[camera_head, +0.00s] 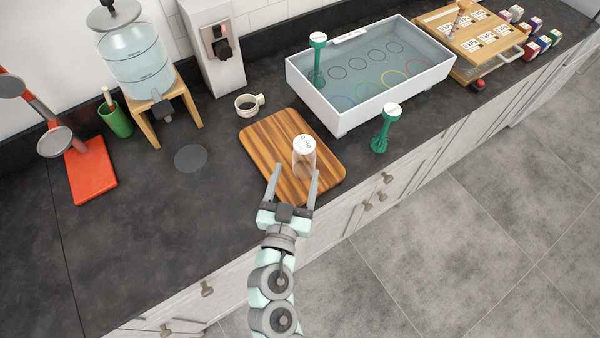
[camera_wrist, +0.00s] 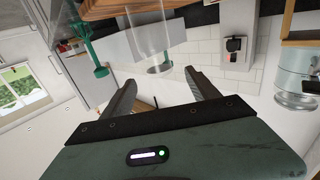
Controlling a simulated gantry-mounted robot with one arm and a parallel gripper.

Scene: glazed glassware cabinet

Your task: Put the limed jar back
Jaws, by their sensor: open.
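A clear jar with a white, lettered top (camera_head: 304,155) stands upright on the striped wooden board (camera_head: 258,133). The lettering is too small to read, and I cannot tell whether the glass is limed. My gripper (camera_head: 297,171) is open at the board's front edge, its fingers pointing at the jar. In the wrist view the jar (camera_wrist: 154,48) shows just ahead of the spread, empty fingers (camera_wrist: 163,86). No finger appears closed on it.
A white tub (camera_head: 340,120) of water with coloured rings on its floor is at the back right. A water dispenser (camera_head: 136,60), green cup (camera_head: 116,120) and red-based stand (camera_head: 91,172) are left. The left front counter is clear.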

